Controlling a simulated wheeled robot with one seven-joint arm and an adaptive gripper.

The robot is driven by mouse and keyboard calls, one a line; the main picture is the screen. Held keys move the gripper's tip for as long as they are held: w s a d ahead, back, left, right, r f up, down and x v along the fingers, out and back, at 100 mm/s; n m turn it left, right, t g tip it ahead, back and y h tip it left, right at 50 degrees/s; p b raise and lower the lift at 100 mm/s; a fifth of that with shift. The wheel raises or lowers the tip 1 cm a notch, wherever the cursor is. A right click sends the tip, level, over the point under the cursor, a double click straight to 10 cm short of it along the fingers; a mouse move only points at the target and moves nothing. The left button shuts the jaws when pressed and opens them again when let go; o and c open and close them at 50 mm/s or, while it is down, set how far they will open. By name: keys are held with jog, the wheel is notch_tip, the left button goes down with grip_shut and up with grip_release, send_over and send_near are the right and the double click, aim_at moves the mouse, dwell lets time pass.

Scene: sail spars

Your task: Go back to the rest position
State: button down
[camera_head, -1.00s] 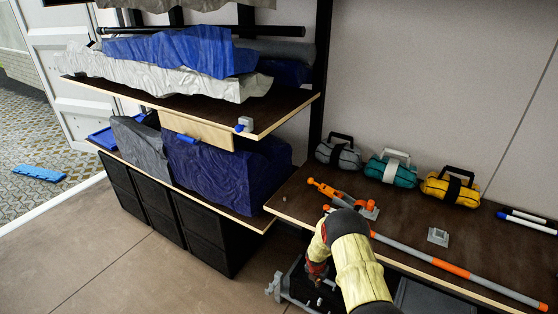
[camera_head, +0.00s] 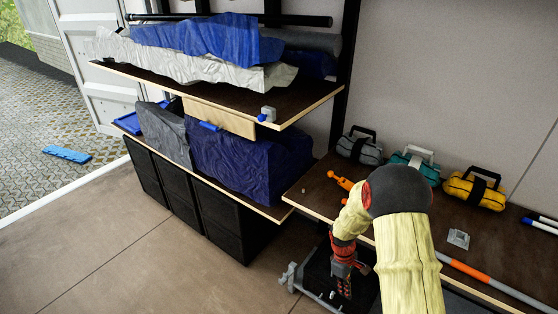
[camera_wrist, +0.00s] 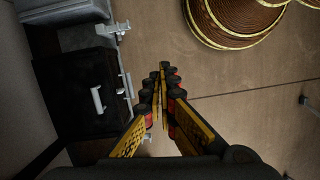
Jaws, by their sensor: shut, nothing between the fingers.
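My gripper (camera_head: 345,284) hangs below my cream-sleeved arm, in front of the table edge in the head view. In the wrist view the fingers of my gripper (camera_wrist: 163,98) are together with nothing between them, above the brown floor. A grey and orange spar (camera_head: 484,278) lies along the front of the dark tabletop; my arm hides part of it. An orange-ended piece (camera_head: 343,183) lies at the table's left end, partly hidden by my arm.
Grey, teal (camera_head: 414,166) and yellow (camera_head: 474,190) bags stand at the back of the table (camera_head: 515,245). Shelves with folded blue (camera_head: 238,160) and silver cloth stand left, above black crates (camera_head: 219,222). A black case (camera_wrist: 88,95) is beside my gripper.

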jog(key=s+a+r+m+t, duration=0.1)
jog(key=s+r+m+t, duration=0.1)
jog(key=s+r, duration=0.6)
jog(key=s+a+r+m+t+y, duration=0.1)
jog(key=s+r, duration=0.7)
jog(key=r, duration=1.2)
jog(key=s+a+r+m+t, duration=0.3)
jog(key=s+r+m, duration=0.3)
jog(key=r, duration=0.8)
jog(key=shift+s+r+m+t+y, duration=0.15)
jog(key=shift+s+m+t+y, duration=0.2)
jog(key=shift+s+t, duration=0.7)
